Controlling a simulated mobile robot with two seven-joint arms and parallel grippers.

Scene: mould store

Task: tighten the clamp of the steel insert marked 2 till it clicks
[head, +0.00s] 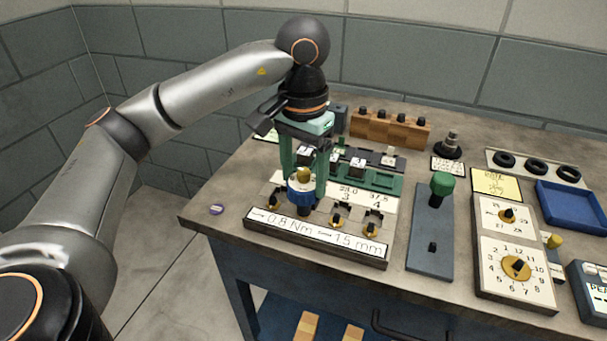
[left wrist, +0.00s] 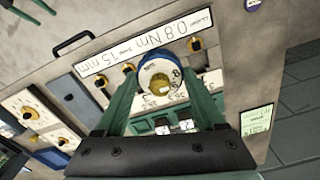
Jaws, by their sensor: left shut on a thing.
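My left gripper (head: 303,192) has its green fingers shut on a blue torque driver (head: 301,200) with a yellow top. The driver stands upright over the clamp block (head: 330,246), at the second place from the left. It hides the insert and clamp screw there; I cannot tell whether its tip touches the screw. The wrist view shows the driver's numbered blue collar (left wrist: 150,70) between the fingers. Yellow clamp screws show on both sides: one to its left (head: 274,201) and two to its right (head: 337,219). Places 3 and 4 carry readable labels (head: 361,197). My right gripper is not in view.
Behind the block is a green rack (head: 382,181) with small marked cubes. To the right stand a grey plate with a green knob (head: 441,185), a dial box (head: 517,268) and a blue tray (head: 571,205). The bench's front left corner is mostly clear.

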